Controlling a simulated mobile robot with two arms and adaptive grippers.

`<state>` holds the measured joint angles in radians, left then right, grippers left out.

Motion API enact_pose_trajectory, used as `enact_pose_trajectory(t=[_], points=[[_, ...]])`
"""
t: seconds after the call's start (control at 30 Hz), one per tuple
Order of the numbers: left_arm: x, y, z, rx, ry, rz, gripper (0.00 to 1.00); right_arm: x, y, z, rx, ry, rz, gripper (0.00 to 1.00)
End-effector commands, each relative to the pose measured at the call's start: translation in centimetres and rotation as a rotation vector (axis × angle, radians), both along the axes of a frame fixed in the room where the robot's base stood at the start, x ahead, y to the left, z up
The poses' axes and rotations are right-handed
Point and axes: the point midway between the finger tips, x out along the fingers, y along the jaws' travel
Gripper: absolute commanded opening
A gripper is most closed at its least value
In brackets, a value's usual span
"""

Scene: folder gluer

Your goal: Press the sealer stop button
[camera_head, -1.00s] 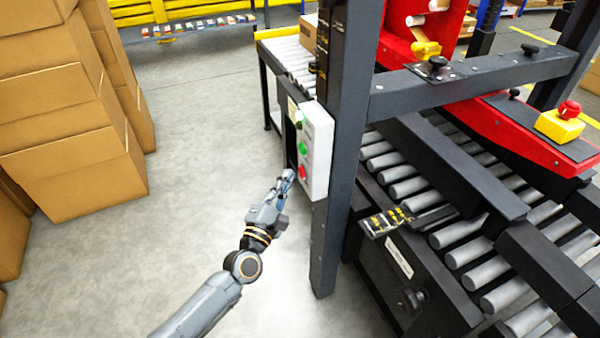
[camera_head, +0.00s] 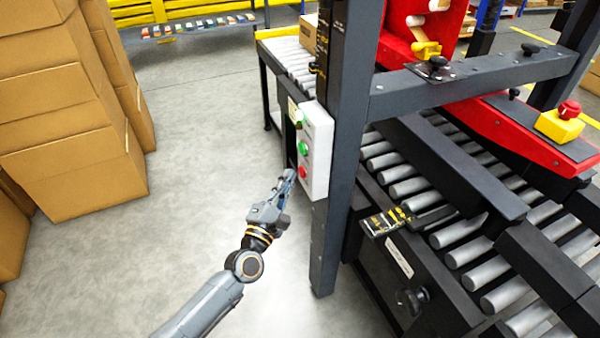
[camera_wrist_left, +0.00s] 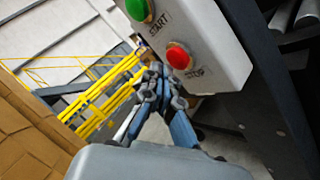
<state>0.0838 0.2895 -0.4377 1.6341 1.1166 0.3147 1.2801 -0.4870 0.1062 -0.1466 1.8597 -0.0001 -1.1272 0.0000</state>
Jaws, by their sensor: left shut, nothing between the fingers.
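The red stop button (camera_head: 303,172) is the lowest button on the white control box (camera_head: 318,150), which is fixed to a dark post of the sealer. A green button (camera_head: 303,148) sits above it. In the left wrist view the red button (camera_wrist_left: 178,56) stands beside its partly legible label, with the green START button (camera_wrist_left: 138,9) at upper left. My left gripper (camera_head: 289,173) is shut and empty, its tips just left of the red button. In the left wrist view the fingertips (camera_wrist_left: 156,72) are close to the button; I cannot tell whether they touch. My right gripper is not seen.
The sealer's dark post (camera_head: 335,230) and roller conveyor (camera_head: 460,235) stand to the right. A yellow box with a red emergency knob (camera_head: 569,109) sits on the red arm. Stacked cartons (camera_head: 75,150) are at left. The grey floor between is clear.

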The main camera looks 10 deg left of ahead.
Motion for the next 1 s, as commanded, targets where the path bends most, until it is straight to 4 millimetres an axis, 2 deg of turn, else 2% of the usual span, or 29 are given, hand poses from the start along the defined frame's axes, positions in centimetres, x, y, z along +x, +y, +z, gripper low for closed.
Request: enact_pose_trajectory(t=[0.3,1.0], points=[[0.33,-0.48,0.05,0.0,-0.001,0.001,0.0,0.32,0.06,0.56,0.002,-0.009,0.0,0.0],[0.67,-0.96,0.04,0.0,-0.001,0.001,0.0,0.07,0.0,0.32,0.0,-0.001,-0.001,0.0]])
